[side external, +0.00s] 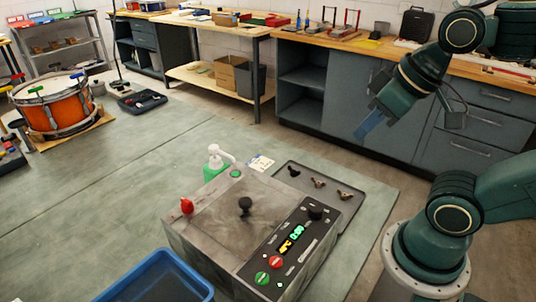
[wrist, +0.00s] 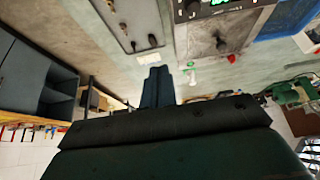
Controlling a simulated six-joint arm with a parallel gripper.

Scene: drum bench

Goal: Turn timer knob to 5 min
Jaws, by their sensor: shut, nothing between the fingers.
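A grey box-shaped machine (side external: 200,229) stands on the green mat, with a dark control panel (side external: 268,244) along its right side. A black knob (side external: 315,213) sits at the panel's far end, beside a lit green and yellow display (side external: 292,239); the pointer and scale marks are too small to read. My gripper (side external: 368,132) is raised, beyond and to the right of the machine, touching nothing. Its blue fingers are shut and empty. In the wrist view the gripper (wrist: 157,75) points towards the mat, and the panel (wrist: 207,9) is cut off at the top edge.
A grey tray (side external: 344,214) with small dark parts lies right of the machine. A green bottle with white pump (side external: 216,163) stands behind it. A black lid handle (side external: 245,205) and red knob (side external: 186,206) stick up. A blue bin (side external: 133,284) is in front. Cabinets (side external: 354,102) stand behind.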

